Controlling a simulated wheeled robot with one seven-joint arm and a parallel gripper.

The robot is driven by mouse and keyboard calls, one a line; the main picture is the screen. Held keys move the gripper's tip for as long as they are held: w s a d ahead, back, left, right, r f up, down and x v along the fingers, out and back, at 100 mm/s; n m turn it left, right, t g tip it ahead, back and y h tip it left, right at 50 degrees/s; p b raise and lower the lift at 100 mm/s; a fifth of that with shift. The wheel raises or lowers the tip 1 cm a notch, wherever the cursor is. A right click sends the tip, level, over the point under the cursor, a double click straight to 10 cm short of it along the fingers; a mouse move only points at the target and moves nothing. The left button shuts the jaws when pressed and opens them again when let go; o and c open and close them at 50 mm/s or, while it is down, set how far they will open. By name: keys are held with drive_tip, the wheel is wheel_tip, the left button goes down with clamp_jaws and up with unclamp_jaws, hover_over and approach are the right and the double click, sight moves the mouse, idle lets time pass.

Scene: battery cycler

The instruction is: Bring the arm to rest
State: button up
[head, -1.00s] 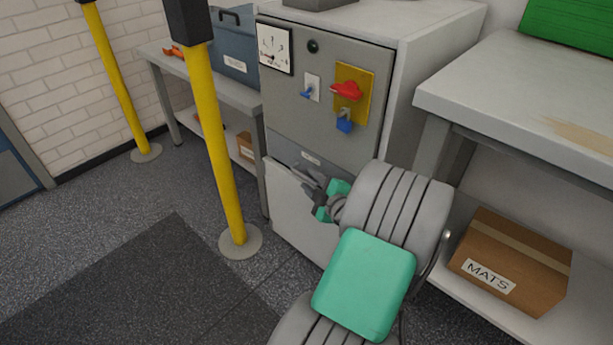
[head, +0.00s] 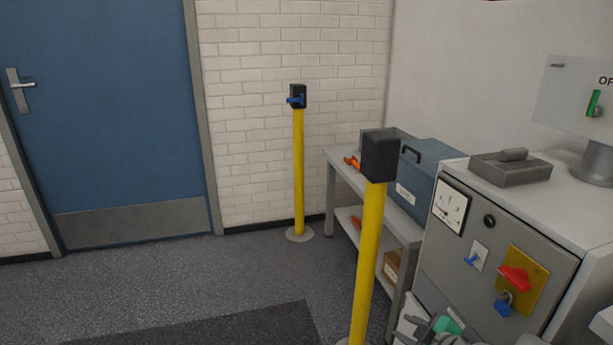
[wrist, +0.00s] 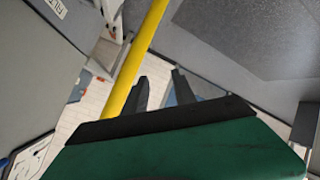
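My arm is low in front of the grey cycler cabinet (head: 478,287).
A yellow post (head: 369,245) stands close to the cabinet's left; it also crosses the wrist view (wrist: 135,70). Another yellow post (head: 298,175) stands by the brick wall. A bench (head: 340,166) holds a blue box (head: 432,180). Floor before the blue door (head: 105,120) is clear.

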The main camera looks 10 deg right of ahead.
drive_tip(key=s+a+r+m+g+p, duration=0.2)
drive_tip(key=a+r+p, duration=0.4)
drive_tip(key=r, duration=0.5)
drive_tip(key=s+a+r+m+g+h+p, duration=0.1)
drive_tip(key=s+a+r+m+g+p, duration=0.2)
drive_tip(key=r+p, duration=0.6)
drive_tip(key=s+a+r+m+g+p, duration=0.3)
drive_tip(key=a+r+p, duration=0.5)
drive_tip(key=r, duration=0.6)
drive_tip(key=s+m, duration=0.1)
drive_tip(key=s, duration=0.1)
drive_tip(key=shift+s+a+h, duration=0.3)
drive_tip(key=shift+a+h, duration=0.1)
